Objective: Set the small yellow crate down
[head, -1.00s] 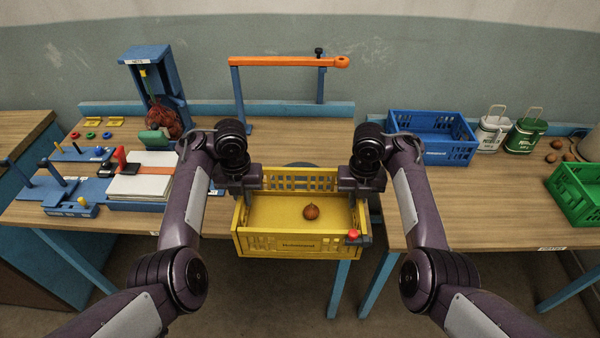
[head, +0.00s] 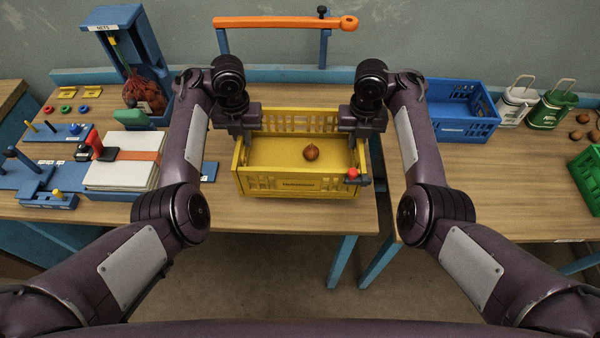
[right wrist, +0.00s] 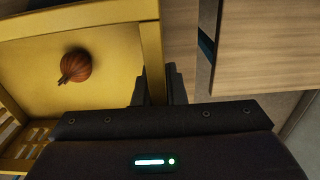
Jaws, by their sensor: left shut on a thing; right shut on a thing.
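The small yellow crate (head: 262,184) is upright between my two grippers, over the front part of the left wooden table (head: 225,212). One brown onion (head: 311,153) lies on its floor, and the onion also shows in the right wrist view (right wrist: 76,66). My left gripper (head: 244,138) is shut on the crate's left wall. My right gripper (head: 354,140) is shut on the right wall; in the right wrist view the yellow wall (right wrist: 152,50) runs between its fingers. I cannot tell whether the crate's underside touches the tabletop.
A red-knobbed grey part (head: 354,175) shows at the crate's front right corner. White pads (head: 122,160) with an orange band lie to the left. An orange bar (head: 285,21) stands behind. A gap separates the right table (head: 480,190), which holds a blue crate (head: 455,130).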

